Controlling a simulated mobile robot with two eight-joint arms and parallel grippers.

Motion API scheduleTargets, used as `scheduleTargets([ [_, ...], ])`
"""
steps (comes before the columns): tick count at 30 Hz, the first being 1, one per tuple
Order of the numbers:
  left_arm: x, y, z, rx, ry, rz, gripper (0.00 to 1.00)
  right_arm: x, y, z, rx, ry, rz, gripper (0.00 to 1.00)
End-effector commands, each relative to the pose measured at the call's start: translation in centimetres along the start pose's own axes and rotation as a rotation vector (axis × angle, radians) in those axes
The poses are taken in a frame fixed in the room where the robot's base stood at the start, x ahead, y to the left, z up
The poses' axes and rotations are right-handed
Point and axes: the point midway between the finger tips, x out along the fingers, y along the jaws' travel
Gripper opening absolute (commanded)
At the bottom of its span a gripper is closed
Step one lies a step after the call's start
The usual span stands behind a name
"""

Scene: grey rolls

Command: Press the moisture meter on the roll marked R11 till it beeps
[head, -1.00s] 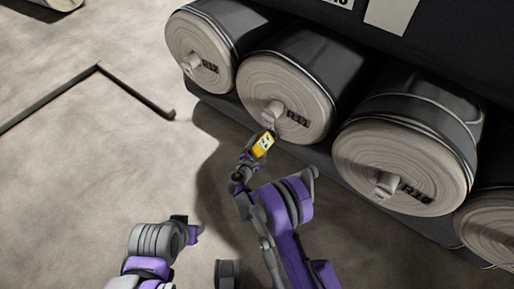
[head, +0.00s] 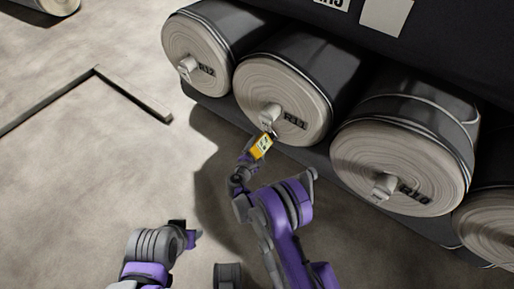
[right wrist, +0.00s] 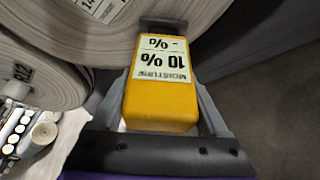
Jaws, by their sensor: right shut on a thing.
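The roll marked R11 (head: 285,100) lies on its side in the row, its pale layered end facing me and a light core stub sticking out. The yellow moisture meter (head: 261,146) is held in front of the lower edge of that end. In the right wrist view the meter (right wrist: 160,100) shows upside-down text, "10 %" and "- %", and its dark head lies near a pale roll end. I cannot tell whether it touches. My right gripper (head: 254,155) is shut on the meter. My left gripper (head: 192,235) is low and away from the rolls; its jaws are unclear.
Roll R12 (head: 196,58) stands to the left of R11 and roll R10 (head: 395,170) to the right, each with a protruding core stub. A dark rack edge (head: 215,105) runs below them.

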Motion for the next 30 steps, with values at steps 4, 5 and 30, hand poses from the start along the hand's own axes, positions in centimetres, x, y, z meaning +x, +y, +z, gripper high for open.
scheduleTargets([
  [4, 0.08, 0.00, 0.02, 0.000, 0.000, 0.000, 0.50, 0.18, 0.01, 0.10, -0.001, -0.001, 0.000, 0.20],
  [5, 0.09, 0.00, 0.02, 0.000, 0.000, 0.000, 0.50, 0.21, 0.01, 0.11, -0.001, -0.001, 0.000, 0.20],
  [30, 0.33, 0.00, 0.08, 0.000, -0.001, 0.000, 0.50, 0.59, 0.03, 0.24, -0.001, 0.000, 0.001, 0.20],
])
